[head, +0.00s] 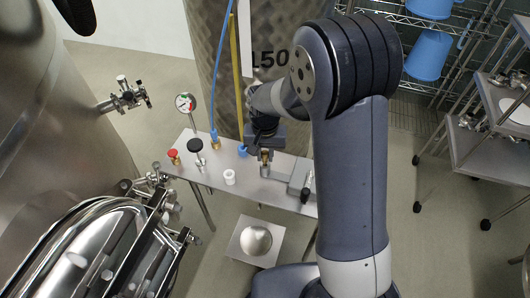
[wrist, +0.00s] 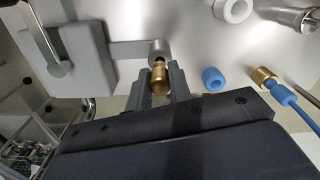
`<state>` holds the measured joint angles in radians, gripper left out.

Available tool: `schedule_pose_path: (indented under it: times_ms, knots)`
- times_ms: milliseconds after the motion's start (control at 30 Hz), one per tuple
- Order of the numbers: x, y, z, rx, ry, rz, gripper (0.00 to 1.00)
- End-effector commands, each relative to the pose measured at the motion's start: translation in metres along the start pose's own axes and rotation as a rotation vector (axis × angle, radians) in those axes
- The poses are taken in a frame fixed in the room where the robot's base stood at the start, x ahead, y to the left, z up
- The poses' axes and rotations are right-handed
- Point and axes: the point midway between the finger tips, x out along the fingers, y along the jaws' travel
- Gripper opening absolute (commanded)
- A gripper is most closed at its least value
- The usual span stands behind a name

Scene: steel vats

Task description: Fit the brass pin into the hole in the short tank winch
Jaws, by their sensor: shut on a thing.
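My gripper (wrist: 163,82) is shut on the brass pin (wrist: 159,74), gripping it between its two grey fingers in the wrist view. In the head view my gripper (head: 266,151) is low over the steel table. The winch (wrist: 80,52) is a grey block with a flat arm that ends in a round grey boss (wrist: 158,47). The pin's far end is right at the boss in the wrist view. I cannot tell whether it touches or has entered the hole. In the head view the winch (head: 297,177) sits at the table's right end.
The steel table (head: 235,193) also bears a white ring (head: 229,177), a red-topped brass fitting (head: 174,156), a black-knobbed valve (head: 195,146) and a gauge (head: 185,103). A blue collar (wrist: 213,77) and a blue hose with a brass end (wrist: 264,76) are right of the pin.

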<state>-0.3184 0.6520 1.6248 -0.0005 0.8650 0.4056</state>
Motion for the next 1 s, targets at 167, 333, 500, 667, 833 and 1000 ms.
schedule_pose_path:
  times_ms: [167, 333, 500, 667, 833, 1000]
  knots:
    - [0.006, 0.000, 0.000, 0.000, 0.000, 0.000, 0.00]
    - [0.010, 0.000, 0.000, 0.000, 0.000, 0.000, 0.00]
    - [0.014, 0.000, 0.000, 0.000, 0.000, 0.000, 0.00]
    - [0.018, 0.000, 0.000, 0.000, 0.000, 0.000, 0.00]
    - [0.017, 0.000, 0.000, 0.000, 0.000, 0.000, 0.30]
    - [0.017, 0.000, 0.000, 0.000, 0.000, 0.000, 0.44]
